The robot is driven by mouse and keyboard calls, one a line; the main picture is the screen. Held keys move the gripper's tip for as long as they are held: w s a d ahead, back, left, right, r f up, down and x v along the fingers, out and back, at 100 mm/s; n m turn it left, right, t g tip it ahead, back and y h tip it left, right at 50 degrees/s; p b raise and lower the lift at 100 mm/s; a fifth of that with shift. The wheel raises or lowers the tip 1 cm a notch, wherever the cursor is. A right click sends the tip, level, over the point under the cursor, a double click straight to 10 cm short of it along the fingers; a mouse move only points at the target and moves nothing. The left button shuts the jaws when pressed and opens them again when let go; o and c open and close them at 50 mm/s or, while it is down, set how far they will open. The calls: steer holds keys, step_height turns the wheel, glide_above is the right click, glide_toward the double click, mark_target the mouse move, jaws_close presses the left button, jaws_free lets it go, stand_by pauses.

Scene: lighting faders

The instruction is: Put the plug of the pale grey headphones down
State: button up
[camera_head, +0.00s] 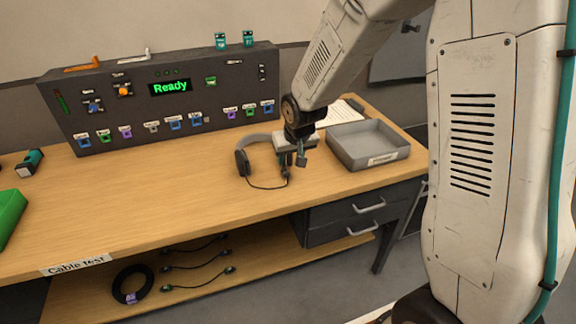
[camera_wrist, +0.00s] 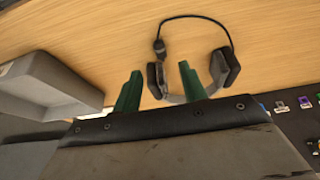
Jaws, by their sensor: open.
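The headphones (camera_head: 242,161) lie on the wooden bench, with a grey band and dark ear cups. In the wrist view one ear cup (camera_wrist: 225,68) is right of my fingers, and the other appears between them. Their thin dark cable arcs over the bench to a small dark plug (camera_wrist: 159,47), which seems to lie on the wood just beyond my fingertips. My gripper (camera_wrist: 160,68) is open, its green fingers apart with nothing clasped. In the head view my gripper (camera_head: 293,160) hangs low over the right side of the headphones and partly hides them.
A grey tray (camera_head: 372,160) stands right of my gripper, with a paper sheet behind it. A dark console (camera_head: 170,107) with coloured sockets and a green "Ready" display stands at the back left. A green bin (camera_head: 10,215) is at the far left. The bench front is clear.

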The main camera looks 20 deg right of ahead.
steer(key=s+d+r+g, duration=0.1)
steer(key=s+d+r, duration=0.1)
steer(key=s+r, duration=1.25)
steer(key=s+r+g, duration=0.1)
steer(key=s+r, duration=0.1)
steer(key=s, duration=0.8)
steer(key=s+d+r+g, duration=0.1)
steer(key=s+r, duration=0.1)
steer(key=s, duration=0.8)
